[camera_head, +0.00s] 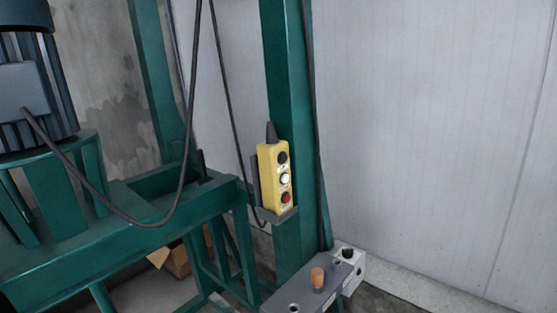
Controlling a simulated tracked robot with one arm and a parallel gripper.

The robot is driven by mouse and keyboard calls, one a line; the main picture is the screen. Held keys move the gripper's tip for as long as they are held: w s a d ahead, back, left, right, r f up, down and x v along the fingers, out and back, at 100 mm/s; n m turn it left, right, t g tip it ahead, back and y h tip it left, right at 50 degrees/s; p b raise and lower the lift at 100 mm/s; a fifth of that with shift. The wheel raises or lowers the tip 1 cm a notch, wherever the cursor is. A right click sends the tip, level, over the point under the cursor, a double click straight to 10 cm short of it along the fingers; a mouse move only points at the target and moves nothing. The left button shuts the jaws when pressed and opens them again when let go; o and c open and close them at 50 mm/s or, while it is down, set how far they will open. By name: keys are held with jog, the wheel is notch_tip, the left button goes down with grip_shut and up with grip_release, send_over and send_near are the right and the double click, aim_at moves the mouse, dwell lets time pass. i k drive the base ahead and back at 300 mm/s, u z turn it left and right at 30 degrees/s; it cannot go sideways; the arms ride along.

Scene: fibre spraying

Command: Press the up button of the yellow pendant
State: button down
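The markings beside the buttons are too small to read. A grey block with a copper-coloured peg (318,278) enters from the bottom edge, below the pendant. It may be part of my gripper, but its fingers cannot be made out. Nothing touches the pendant.
A green steel frame (130,245) with a dark motor (35,85) fills the left side. A black cable (188,120) loops in front of it. A white box (348,269) with a black knob sits at the bottom. The pale panel wall (430,130) at right is bare.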

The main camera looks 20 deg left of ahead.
aim_at(283, 158)
jog(key=u, duration=0.05)
jog(key=i, duration=0.9)
jog(key=z, duration=0.1)
